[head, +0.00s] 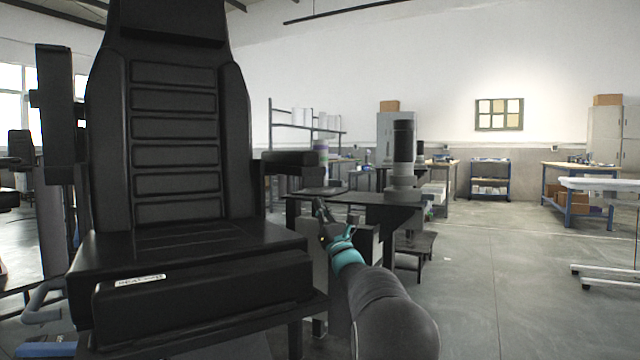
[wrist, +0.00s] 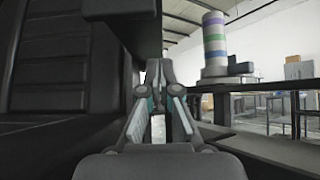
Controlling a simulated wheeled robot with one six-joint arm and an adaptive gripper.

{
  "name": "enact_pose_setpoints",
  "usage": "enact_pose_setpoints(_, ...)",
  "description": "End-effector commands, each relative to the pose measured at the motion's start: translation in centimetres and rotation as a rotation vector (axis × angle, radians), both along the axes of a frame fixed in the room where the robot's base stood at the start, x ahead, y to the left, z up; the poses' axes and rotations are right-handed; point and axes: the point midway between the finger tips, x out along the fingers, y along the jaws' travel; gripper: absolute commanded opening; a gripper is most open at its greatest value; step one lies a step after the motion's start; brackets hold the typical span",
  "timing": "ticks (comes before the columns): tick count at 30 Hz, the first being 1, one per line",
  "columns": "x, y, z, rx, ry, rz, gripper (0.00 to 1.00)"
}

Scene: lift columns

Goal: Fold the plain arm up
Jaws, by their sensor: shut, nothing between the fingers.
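A large black padded chair fills the left of the head view, with its ribbed backrest (head: 175,140) and seat (head: 190,260). Its right-hand arm (head: 290,160) lies level, pointing towards me. Its left-hand arm (head: 55,115) stands upright beside the backrest. I cannot tell for sure which one is the plain arm. My gripper (head: 322,212) is shut and empty, below and a little right of the level arm's front end. In the wrist view my fingertips (wrist: 157,72) point forward beside the chair (wrist: 45,55), and a dark block (wrist: 122,8), probably the level arm, hangs above them.
A dark table (head: 345,198) stands behind my gripper, bearing a black and grey cylinder (head: 403,160). A colour-banded cylinder (wrist: 214,45) stands right of my fingers in the wrist view. Workbenches line the back wall.

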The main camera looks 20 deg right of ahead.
Motion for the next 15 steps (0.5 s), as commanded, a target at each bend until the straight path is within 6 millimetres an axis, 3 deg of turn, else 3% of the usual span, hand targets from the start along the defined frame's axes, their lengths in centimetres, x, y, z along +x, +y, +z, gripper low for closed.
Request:
enact_pose_setpoints(4, 1.8, 0.3, 2.0, 0.000, -0.002, 0.001, 0.00)
enact_pose_setpoints(9, 1.5, 0.3, 4.3, 0.000, -0.001, 0.000, 0.00)
enact_pose_setpoints(15, 1.5, 0.2, 5.4, 0.001, 0.000, 0.000, 0.00)
